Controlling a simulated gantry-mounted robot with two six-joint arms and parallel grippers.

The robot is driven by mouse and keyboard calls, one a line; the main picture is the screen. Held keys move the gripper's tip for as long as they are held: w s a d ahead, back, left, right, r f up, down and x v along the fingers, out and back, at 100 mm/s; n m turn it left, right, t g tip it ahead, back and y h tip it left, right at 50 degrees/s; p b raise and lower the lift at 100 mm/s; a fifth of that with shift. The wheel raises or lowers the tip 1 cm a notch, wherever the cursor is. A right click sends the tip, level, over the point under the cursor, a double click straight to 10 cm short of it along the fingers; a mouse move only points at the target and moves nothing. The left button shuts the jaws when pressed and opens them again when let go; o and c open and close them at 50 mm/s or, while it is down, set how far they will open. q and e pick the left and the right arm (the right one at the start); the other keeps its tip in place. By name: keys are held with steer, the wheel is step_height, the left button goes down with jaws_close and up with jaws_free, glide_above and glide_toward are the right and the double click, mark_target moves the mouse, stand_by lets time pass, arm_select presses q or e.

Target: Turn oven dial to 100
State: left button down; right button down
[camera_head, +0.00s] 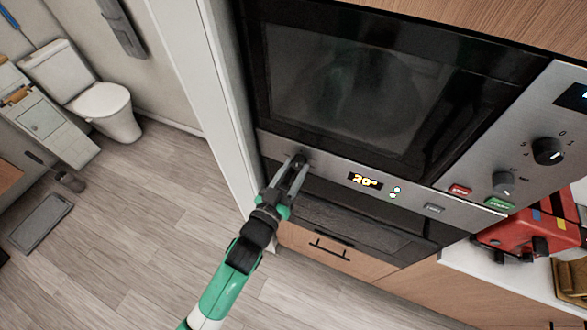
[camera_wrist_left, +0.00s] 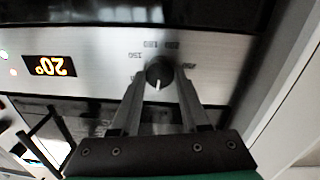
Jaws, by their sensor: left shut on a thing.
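The oven dial (camera_wrist_left: 158,75) is a round dark knob with a pale pointer mark, on a steel panel with numbers printed around it. In the head view the dial (camera_head: 299,160) shows at the tip of my left gripper, partly covered by it. My left gripper (camera_head: 294,174) is shut on the dial, with one finger on each side; it also shows in the left wrist view (camera_wrist_left: 159,92). My right gripper is not in view.
A dark glass door (camera_head: 345,90) lies above the panel. Other knobs (camera_head: 548,151) and red and green buttons are at the right. A red appliance (camera_head: 530,235) stands on the white counter. A white upright panel (camera_head: 190,75) borders the oven at left. Open floor lies beyond.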

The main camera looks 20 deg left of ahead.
arm_select(q)
steer(key=m+p, duration=0.2)
steer(key=m, duration=0.3)
steer(key=shift+r+m, duration=0.1)
steer(key=shift+m, duration=0.3)
steer(key=m+p, duration=0.1)
steer(key=m, duration=0.3)
steer(key=shift+d+m+y, duration=0.1)
steer(key=shift+m+y, duration=0.2)
steer(key=shift+c, duration=2)
jaws_free()
